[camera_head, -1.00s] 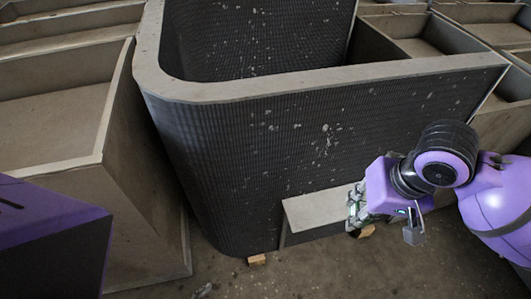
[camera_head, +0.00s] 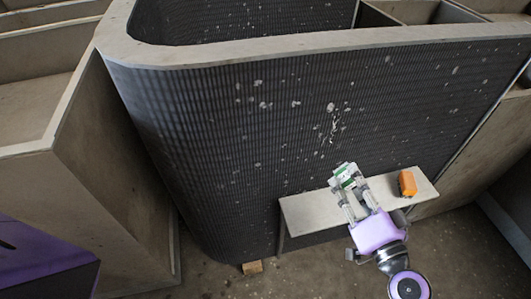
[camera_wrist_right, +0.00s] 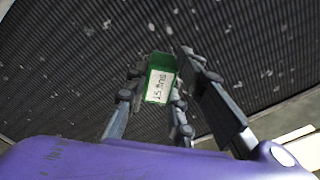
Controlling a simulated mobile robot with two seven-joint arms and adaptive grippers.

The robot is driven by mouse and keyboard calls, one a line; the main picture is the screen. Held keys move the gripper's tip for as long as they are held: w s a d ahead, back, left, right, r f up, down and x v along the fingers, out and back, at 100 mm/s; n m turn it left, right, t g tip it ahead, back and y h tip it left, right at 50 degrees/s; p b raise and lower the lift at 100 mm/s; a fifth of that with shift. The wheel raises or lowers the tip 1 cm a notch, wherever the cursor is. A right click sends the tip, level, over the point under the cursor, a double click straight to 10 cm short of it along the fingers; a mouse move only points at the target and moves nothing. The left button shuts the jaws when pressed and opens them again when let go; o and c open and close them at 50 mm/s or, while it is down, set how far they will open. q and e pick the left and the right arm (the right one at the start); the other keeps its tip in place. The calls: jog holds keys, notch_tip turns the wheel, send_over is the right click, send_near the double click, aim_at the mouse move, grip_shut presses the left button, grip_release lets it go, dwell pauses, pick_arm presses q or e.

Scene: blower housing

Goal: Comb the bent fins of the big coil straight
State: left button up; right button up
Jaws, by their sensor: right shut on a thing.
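The big coil (camera_head: 235,120) is a dark finned block with a rounded left corner and a pale top rim. Pale flattened fins (camera_head: 333,124) mark the middle of its front face, among scattered light specks. My right gripper (camera_head: 345,176) is shut on a small green comb (camera_head: 341,170) with a white label. The comb also shows between the fingers in the right wrist view (camera_wrist_right: 160,78), with the coil face behind it. The comb is below the pale fins; whether it touches the coil I cannot tell. My left gripper is not in view.
A pale narrow shelf (camera_head: 310,212) stands against the lower coil face, under my right gripper. An orange block-like object (camera_head: 407,184) lies on its right part. A wood block (camera_head: 252,267) is under the coil. Beige bins (camera_head: 100,190) stand at left.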

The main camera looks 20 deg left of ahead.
aim_at(344, 169)
jog(key=shift+w+d+f, duration=0.1)
jog(key=shift+w+d, duration=0.05)
jog(key=shift+w, duration=0.25)
jog(key=p+x, duration=0.1)
jog(key=x, duration=0.2)
jog(key=shift+w+a, duration=0.2)
jog(key=shift+a, duration=0.15)
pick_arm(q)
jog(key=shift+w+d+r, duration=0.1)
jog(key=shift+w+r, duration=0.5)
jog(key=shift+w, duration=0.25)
pick_arm(e)
jog(key=shift+x, duration=0.8)
jog(key=shift+x, duration=0.9)
notch_tip(344, 169, up, 3)
jog(key=shift+f+p, duration=0.1)
jog(key=shift+p, duration=1.05)
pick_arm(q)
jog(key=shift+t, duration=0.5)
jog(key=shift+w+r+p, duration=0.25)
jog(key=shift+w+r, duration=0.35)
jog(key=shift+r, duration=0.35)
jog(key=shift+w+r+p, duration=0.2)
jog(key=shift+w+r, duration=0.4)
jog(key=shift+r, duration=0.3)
pick_arm(e)
jog(key=shift+r, duration=0.6)
